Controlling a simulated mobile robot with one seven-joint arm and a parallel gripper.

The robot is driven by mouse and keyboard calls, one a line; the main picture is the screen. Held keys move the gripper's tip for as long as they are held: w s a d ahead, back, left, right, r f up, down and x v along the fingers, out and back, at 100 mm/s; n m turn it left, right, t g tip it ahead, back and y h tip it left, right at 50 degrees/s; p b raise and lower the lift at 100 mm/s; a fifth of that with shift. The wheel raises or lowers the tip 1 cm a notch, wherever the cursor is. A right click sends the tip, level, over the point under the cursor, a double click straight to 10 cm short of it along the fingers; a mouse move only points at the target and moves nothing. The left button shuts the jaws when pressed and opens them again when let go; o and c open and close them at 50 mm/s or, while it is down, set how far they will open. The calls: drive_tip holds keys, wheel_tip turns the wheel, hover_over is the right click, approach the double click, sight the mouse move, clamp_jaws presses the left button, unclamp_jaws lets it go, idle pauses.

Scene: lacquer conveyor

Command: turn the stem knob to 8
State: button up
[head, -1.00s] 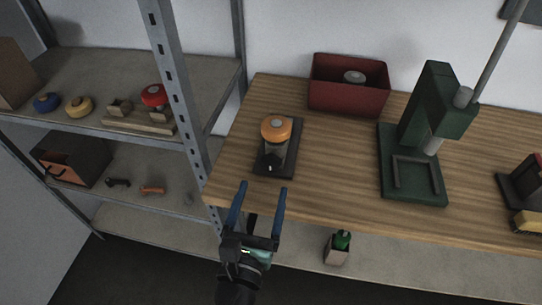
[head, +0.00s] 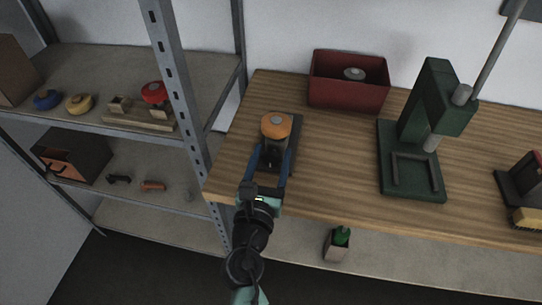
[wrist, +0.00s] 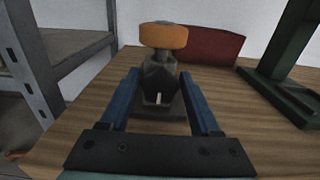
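The stem knob is a dark knob (wrist: 160,84) with a pale pointer mark at its bottom, on the front of a small grey unit topped by an orange disc (head: 276,125). The orange disc also shows in the wrist view (wrist: 163,36). The unit stands on a dark base plate (head: 297,130) near the table's left front edge. My gripper (head: 272,150) is open, with blue fingers to the left and right of the knob. In the wrist view the fingers (wrist: 161,75) stand apart from it with gaps on both sides. No scale numbers are legible.
A red bin (head: 345,95) stands behind on the wooden table (head: 340,160). A green press (head: 415,145) stands to the right. A metal shelf post (head: 178,90) rises close on the left. The table between unit and press is clear.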

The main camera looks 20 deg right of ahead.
clamp_jaws()
drive_tip(key=shift+m+b, duration=0.4)
drive_tip(key=shift+m, duration=1.2)
drive_tip(key=shift+o, duration=1.8)
unclamp_jaws()
drive_tip(key=shift+s, duration=0.15)
drive_tip(key=b+v, duration=0.1)
drive_tip(key=v, duration=1.1)
drive_tip(key=shift+s+a, duration=0.2)
drive_tip(key=shift+s, duration=0.1)
